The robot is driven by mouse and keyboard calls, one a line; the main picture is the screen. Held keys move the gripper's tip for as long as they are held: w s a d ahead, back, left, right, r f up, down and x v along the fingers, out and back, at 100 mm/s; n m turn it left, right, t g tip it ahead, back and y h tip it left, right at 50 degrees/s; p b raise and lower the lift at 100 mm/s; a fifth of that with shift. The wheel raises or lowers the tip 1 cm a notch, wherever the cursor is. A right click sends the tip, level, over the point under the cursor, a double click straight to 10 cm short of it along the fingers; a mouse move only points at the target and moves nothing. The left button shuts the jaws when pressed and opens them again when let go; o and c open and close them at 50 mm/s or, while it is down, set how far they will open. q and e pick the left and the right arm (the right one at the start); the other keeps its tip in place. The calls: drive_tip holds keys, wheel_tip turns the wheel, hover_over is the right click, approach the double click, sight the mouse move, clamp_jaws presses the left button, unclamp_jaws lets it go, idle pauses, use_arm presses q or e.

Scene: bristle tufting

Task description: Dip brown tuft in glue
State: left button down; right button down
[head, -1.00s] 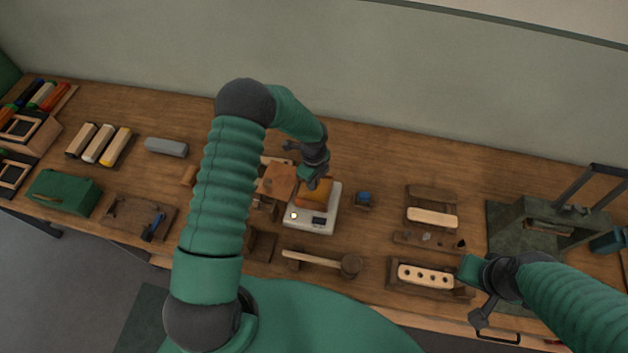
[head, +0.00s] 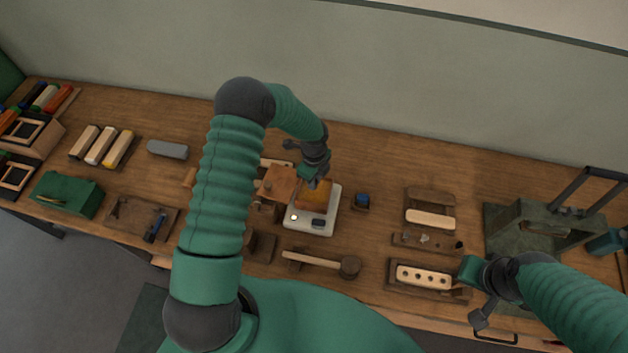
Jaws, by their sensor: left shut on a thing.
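My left gripper (head: 311,179) is over the back left part of a white device (head: 328,222), at an orange-brown pot (head: 315,196) that stands on it. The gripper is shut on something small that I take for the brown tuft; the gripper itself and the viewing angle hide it. I cannot tell whether it touches the glue in the pot. My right gripper (head: 478,293) hangs at the front right, beside the block with holes; its fingers are too small and dark to judge.
A small dark box with a blue top (head: 362,200) stands right of the white device. A mallet (head: 322,259) lies in front. A pale block with several holes (head: 424,275) sits in a tray at the right. A dark press (head: 540,222) stands far right. Bare wood lies behind the device.

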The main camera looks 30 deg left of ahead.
use_arm(q)
drive_tip(key=shift+r+p, duration=1.75)
drive_tip(key=shift+r, duration=0.95)
